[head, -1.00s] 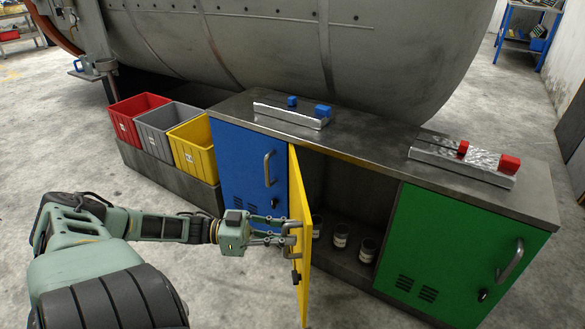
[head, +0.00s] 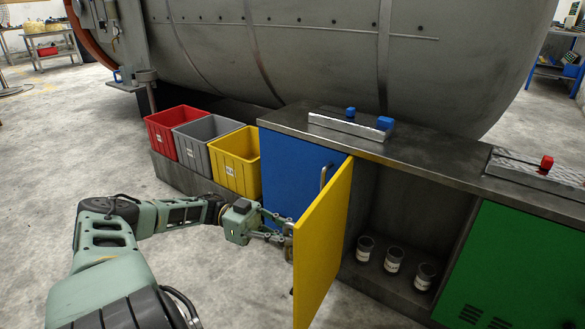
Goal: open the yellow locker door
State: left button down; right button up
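The yellow locker door (head: 322,245) stands wide open, swung out toward me from the middle compartment of the locker. Its face with the handle is turned to the left. My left gripper (head: 284,240) is at the handle on that left face, with its fingers around or against the handle. The fingertips are partly hidden by the door edge, and I cannot tell whether they are closed on the handle. My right gripper is not in view.
The open compartment (head: 405,225) holds several labelled cups (head: 394,259). A blue door (head: 290,180) and a green door (head: 515,265) flank it, both shut. Red (head: 160,135), grey (head: 190,150) and yellow bins (head: 235,172) stand left. A large grey cylinder (head: 330,55) lies behind.

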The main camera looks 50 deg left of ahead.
pick_arm(q)
jog(key=shift+s+a+r, duration=0.1)
jog(key=shift+a+r, duration=0.05)
jog(key=shift+a, duration=0.1)
jog(key=c, duration=1.8)
grip_release()
jog(key=shift+r, duration=0.15)
jog(key=shift+o, duration=0.2)
jog(key=shift+a, duration=0.1)
jog(key=shift+s+a, duration=0.1)
jog(key=shift+a, duration=0.1)
jog(key=v, duration=0.7)
